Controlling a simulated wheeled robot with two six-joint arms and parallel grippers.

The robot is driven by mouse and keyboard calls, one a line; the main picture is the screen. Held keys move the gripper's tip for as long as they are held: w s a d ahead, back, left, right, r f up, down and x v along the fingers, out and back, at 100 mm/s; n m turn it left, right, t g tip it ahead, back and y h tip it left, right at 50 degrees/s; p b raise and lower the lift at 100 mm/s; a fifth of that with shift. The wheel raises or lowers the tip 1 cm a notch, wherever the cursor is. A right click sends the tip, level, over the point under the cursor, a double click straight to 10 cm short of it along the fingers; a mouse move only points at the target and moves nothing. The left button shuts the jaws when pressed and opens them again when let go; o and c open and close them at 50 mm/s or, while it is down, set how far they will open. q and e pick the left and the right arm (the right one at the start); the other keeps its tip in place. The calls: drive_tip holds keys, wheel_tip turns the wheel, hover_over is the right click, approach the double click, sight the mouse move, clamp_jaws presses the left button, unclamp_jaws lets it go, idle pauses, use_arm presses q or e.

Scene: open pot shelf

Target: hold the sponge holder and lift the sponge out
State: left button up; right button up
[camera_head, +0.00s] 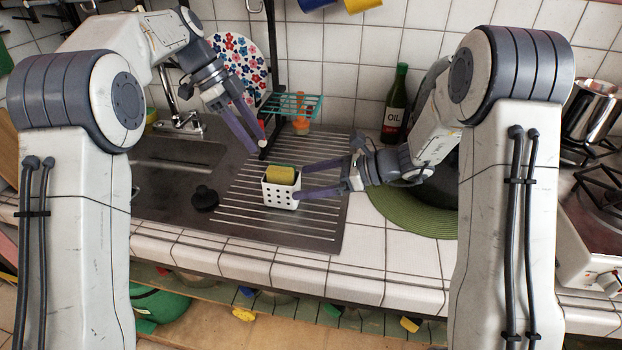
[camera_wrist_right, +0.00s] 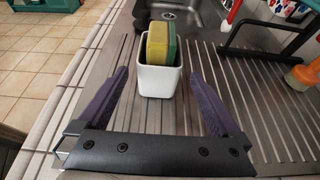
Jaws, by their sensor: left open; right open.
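The white sponge holder (camera_head: 281,194), with holes in its front, stands upright on the ribbed metal drainboard. The yellow and green sponge (camera_head: 281,174) sits in it, its top standing above the rim. In the right wrist view the holder (camera_wrist_right: 158,82) and sponge (camera_wrist_right: 161,45) are straight ahead. My right gripper (camera_head: 300,182) is open, its fingers pointing at the holder from the right; in the wrist view its fingertips (camera_wrist_right: 157,72) lie at either side of the holder. My left gripper (camera_head: 261,143) is open and empty, above and behind the holder.
A black drain plug (camera_head: 205,198) lies left of the holder by the sink (camera_head: 160,172). A black rack with a teal shelf (camera_head: 291,104) stands behind. An oil bottle (camera_head: 396,105) and a round green mat (camera_head: 409,209) are to the right. The front drainboard is clear.

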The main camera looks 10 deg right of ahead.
drive_tip(key=x, duration=1)
drive_tip(key=shift+f, duration=0.1)
drive_tip(key=c, duration=1.3)
use_arm(q)
drive_tip(key=o, duration=0.5)
drive_tip(key=shift+d, duration=0.1)
use_arm(e)
drive_tip(key=shift+c, duration=0.2)
use_arm(q)
wheel_tip(320, 180, up, 5)
drive_tip(key=t+y, duration=0.2)
drive_tip(key=y, duration=0.3)
hover_over(281, 167)
drive_tip(key=shift+y, duration=0.3)
wheel_tip(281, 167, down, 12)
drive_tip(key=shift+r, duration=0.15)
